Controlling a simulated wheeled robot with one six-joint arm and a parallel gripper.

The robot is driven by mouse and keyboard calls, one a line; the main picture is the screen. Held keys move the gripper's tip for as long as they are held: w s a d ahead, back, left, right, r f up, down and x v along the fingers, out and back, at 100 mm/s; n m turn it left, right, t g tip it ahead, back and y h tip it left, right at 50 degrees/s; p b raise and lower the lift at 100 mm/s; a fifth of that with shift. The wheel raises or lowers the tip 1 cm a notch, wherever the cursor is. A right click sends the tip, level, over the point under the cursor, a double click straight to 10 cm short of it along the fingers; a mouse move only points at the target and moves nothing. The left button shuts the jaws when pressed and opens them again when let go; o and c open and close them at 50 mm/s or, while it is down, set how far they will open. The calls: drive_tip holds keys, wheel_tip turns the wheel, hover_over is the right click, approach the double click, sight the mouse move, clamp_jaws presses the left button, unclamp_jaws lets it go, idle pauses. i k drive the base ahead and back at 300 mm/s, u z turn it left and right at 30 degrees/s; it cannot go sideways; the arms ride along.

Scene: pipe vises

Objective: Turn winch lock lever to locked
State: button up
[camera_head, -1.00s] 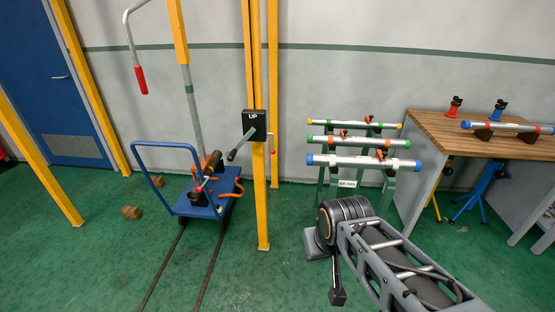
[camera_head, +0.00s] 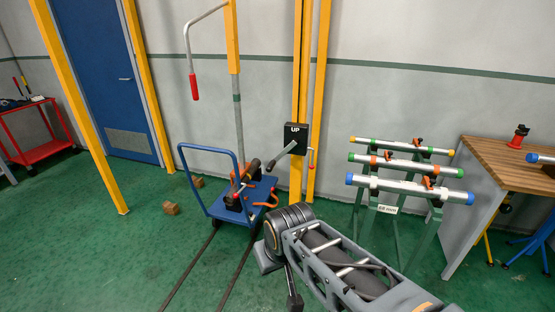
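The winch box (camera_head: 296,137), a black box marked "UP", is fixed to the yellow posts (camera_head: 309,80) near the middle of the picture. A grey crank arm (camera_head: 284,152) with a dark handle (camera_head: 270,165) slants down to the left from it. I cannot tell from the picture which position the lock is in. My arm reaches in from the lower right, in front of and below the winch. My gripper's fingers are not in view, and nothing of mine touches the winch.
A blue cart (camera_head: 240,203) on floor rails stands left of the winch. A rack of pipes (camera_head: 405,172) and a wooden bench (camera_head: 500,160) are to the right. A red trolley (camera_head: 42,148) stands far left. Green floor is open in front.

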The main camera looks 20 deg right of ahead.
sight(311, 166)
drive_tip(key=u, duration=0.25)
drive_tip(key=i, duration=0.7)
drive_tip(key=z, duration=0.7)
drive_tip(key=i, duration=0.5)
drive_tip(key=z, duration=0.6)
